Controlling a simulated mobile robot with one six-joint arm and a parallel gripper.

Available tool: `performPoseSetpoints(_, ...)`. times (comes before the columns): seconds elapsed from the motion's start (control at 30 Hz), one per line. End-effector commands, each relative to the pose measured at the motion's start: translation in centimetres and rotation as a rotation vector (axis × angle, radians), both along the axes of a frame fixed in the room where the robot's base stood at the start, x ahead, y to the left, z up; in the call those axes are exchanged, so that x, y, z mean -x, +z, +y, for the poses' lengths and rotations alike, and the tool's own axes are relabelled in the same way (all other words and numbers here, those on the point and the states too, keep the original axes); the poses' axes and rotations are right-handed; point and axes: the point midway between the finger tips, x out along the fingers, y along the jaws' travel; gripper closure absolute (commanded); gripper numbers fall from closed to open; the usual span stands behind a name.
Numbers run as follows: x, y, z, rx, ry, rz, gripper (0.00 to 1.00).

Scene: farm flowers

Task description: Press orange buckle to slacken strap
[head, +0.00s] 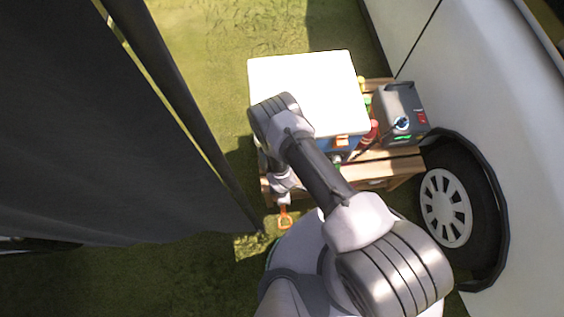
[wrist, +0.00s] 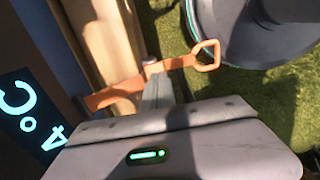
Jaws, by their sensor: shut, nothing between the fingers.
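An orange piece with a triangular loop, seemingly the buckle, shows in the wrist view (wrist: 208,56) and low in the head view (head: 285,220). An orange strap (wrist: 115,94) runs from it to the left, past the fingertips. My gripper (wrist: 152,70) is shut and empty, its fingertips at the orange band; contact cannot be told. In the head view my gripper (head: 283,201) points down beside the wooden stand, just above the loop. A cooler with a white lid (head: 325,75) and a blue body stands behind my arm; its lit display (wrist: 28,120) shows in the wrist view.
The cooler stands on a wooden stand (head: 375,172), also in the wrist view (wrist: 105,35). A grey power unit (head: 400,105) and bottles (head: 370,130) are beside it. A white vehicle with a wheel (head: 445,208) is at right, dark fabric (head: 90,130) at left. Grass lies between.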

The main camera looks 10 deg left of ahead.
Motion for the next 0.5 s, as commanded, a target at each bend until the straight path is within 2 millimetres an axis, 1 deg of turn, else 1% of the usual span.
performPoseSetpoints(0.03,0.0,-1.1,0.0,0.000,0.000,0.000,1.00)
performPoseSetpoints(0.1,0.0,-1.9,0.0,0.001,0.000,0.001,1.00)
performPoseSetpoints(0.2,0.0,-2.5,0.0,0.001,0.000,0.000,1.00)
performPoseSetpoints(0.5,0.0,-2.7,0.0,0.001,0.000,0.000,1.00)
